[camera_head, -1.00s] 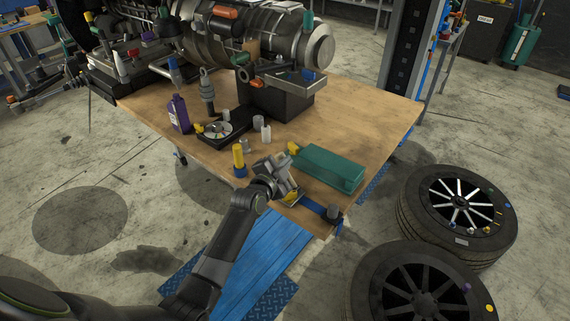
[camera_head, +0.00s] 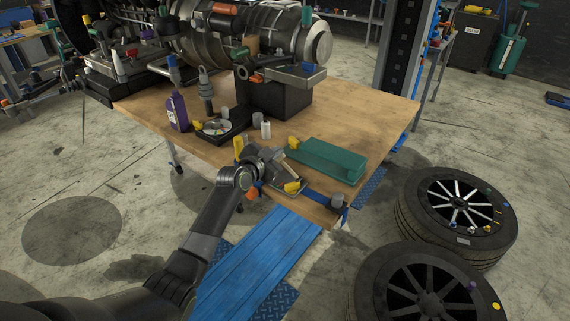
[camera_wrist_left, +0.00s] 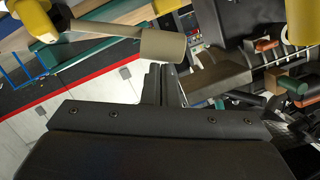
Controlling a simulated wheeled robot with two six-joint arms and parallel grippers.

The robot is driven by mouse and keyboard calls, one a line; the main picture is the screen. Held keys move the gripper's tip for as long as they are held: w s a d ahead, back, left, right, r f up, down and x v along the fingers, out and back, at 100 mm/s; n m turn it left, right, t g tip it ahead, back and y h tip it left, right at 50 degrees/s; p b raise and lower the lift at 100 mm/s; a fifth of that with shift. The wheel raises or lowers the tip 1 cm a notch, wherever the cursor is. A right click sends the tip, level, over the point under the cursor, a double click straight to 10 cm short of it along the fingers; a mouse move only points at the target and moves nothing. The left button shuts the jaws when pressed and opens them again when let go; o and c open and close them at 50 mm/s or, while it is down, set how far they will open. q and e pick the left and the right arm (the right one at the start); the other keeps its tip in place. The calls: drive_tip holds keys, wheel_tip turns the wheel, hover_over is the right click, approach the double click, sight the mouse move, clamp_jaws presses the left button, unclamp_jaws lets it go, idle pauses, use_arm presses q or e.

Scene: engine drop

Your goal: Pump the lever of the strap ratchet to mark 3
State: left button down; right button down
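The strap ratchet (camera_head: 292,187), with yellow parts, sits at the table's front edge in the head view. A blue strap (camera_head: 322,199) runs from it toward the right corner. Its lever and marks are too small to read. My left gripper (camera_head: 277,168) is at the table's front edge, just above and behind the ratchet. Contact cannot be told. In the left wrist view the left gripper's fingers (camera_wrist_left: 163,84) are close together, with nothing clearly between them. A tan cylinder (camera_wrist_left: 163,46) shows just beyond the fingertips. My right gripper is in neither view.
A green box (camera_head: 327,161) lies right behind the ratchet. A yellow upright piece (camera_head: 238,148) stands left of my gripper, partly hidden. A purple bottle (camera_head: 178,112) and a black tray (camera_head: 222,125) are farther back. The table's right side (camera_head: 375,115) is clear. Wheels (camera_head: 458,215) lie on the floor.

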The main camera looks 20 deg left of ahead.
use_arm(q)
drive_tip(key=a+f+n+b, duration=0.1)
drive_tip(key=b, duration=0.1)
drive_tip(key=w+a+f+n+b, duration=0.1)
drive_tip(key=f+b, duration=0.1)
drive_tip(key=shift+w+g+h, duration=0.15)
drive_tip(key=shift+g+h, duration=0.15)
drive_tip(key=shift+h, duration=0.1)
drive_tip(key=shift+a+f+n+b, duration=0.1)
drive_tip(key=shift+f+n+b, duration=0.1)
drive_tip(key=shift+n+b, duration=0.2)
drive_tip(key=shift+w+a+f+b, duration=0.15)
drive_tip(key=shift+a+f+b, duration=0.15)
drive_tip(key=shift+b, duration=0.5)
drive_tip(key=shift+r, duration=0.1)
drive_tip(key=shift+r, duration=0.25)
drive_tip(key=s+a+r+p, duration=0.1)
drive_tip(key=s+a+r, duration=0.2)
drive_tip(key=s, duration=0.6)
drive_tip(key=shift+s+r, duration=0.15)
drive_tip(key=shift+r, duration=1.2)
